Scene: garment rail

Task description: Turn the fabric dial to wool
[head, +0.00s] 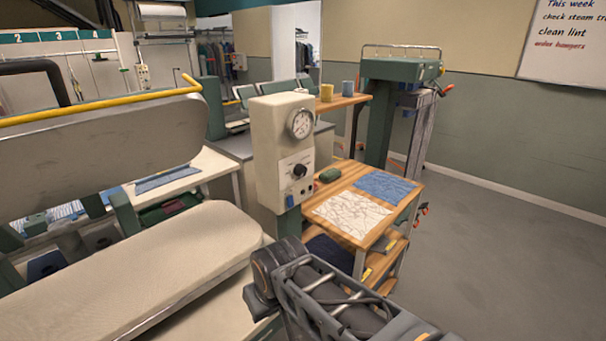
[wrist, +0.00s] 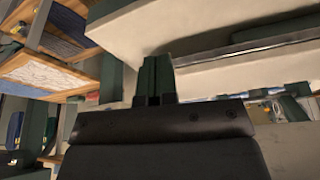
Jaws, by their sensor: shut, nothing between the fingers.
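The fabric dial (head: 300,171) is a black knob on a pale plate, on the front of a cream control box (head: 267,150). Its pointer and labels are too small to read. A round gauge (head: 300,123) sits above it. My gripper (wrist: 157,62) shows in the wrist view with its two dark fingers together and nothing between them. In the head view my arm is at the bottom centre, below and apart from the dial. The fingers cannot be made out there. The dial does not show clearly in the wrist view.
A padded pressing board (head: 170,270) and a raised upper press with a yellow bar (head: 110,104) fill the left. A wooden table (head: 345,180) with white and blue cloths stands right of the box. Open grey floor (head: 500,260) lies at right.

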